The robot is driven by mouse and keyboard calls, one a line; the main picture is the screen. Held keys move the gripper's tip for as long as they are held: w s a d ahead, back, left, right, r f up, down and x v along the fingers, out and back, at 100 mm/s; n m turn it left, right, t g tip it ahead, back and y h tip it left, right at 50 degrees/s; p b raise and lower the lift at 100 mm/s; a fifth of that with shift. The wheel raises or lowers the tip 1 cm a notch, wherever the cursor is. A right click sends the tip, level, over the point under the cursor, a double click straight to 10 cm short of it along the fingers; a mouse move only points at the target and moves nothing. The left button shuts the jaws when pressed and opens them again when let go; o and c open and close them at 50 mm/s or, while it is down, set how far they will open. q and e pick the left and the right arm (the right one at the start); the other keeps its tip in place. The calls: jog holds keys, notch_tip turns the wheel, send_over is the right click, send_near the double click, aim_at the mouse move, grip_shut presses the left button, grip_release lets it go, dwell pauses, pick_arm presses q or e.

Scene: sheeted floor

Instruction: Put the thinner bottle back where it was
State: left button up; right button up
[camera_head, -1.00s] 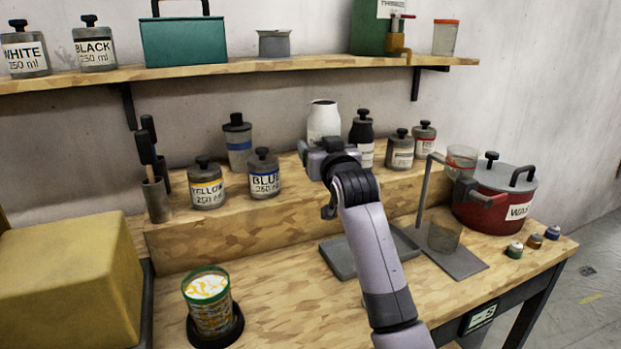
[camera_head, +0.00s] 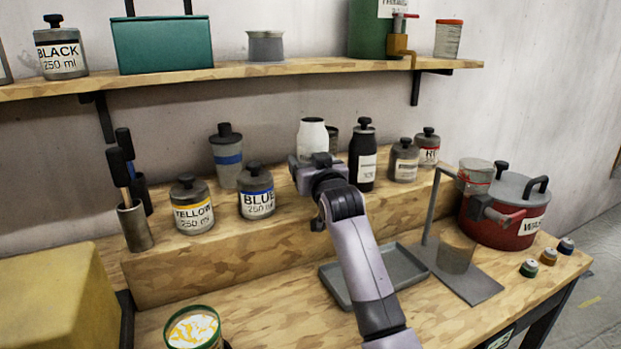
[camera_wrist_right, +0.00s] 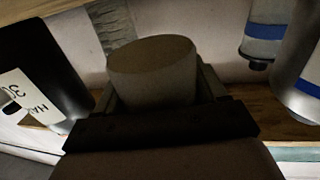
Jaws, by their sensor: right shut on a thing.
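A white bottle (camera_head: 311,137) stands upright at the raised wooden ledge (camera_head: 290,232), just left of a black bottle (camera_head: 362,155). My right gripper (camera_head: 313,163) is shut on the white bottle. In the right wrist view the bottle (camera_wrist_right: 152,70) sits between the fingers and looks grey in shadow. Its base is hidden behind the gripper in the head view, so I cannot tell whether it touches the ledge. No label shows on it. The black bottle also shows at the left of the wrist view (camera_wrist_right: 35,62). My left gripper is not in view.
A dark cup (camera_head: 333,139) stands behind the white bottle. The blue jar (camera_head: 256,192) and a blue-banded container (camera_head: 226,158) stand left. Grey jars (camera_head: 404,160) stand right of the black bottle. The shelf (camera_head: 240,78) runs above; a grey tray (camera_head: 397,266) lies below.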

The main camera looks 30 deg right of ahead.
jog(key=shift+f, duration=1.65)
jog(key=shift+f, duration=0.1)
jog(key=o, duration=1.4)
jog(key=shift+f, duration=0.15)
jog(key=shift+r, duration=0.25)
jog(key=shift+s+a+f, duration=0.15)
jog(key=shift+s, duration=0.4)
jog(key=v, duration=1.1)
jog(key=shift+b, duration=0.35)
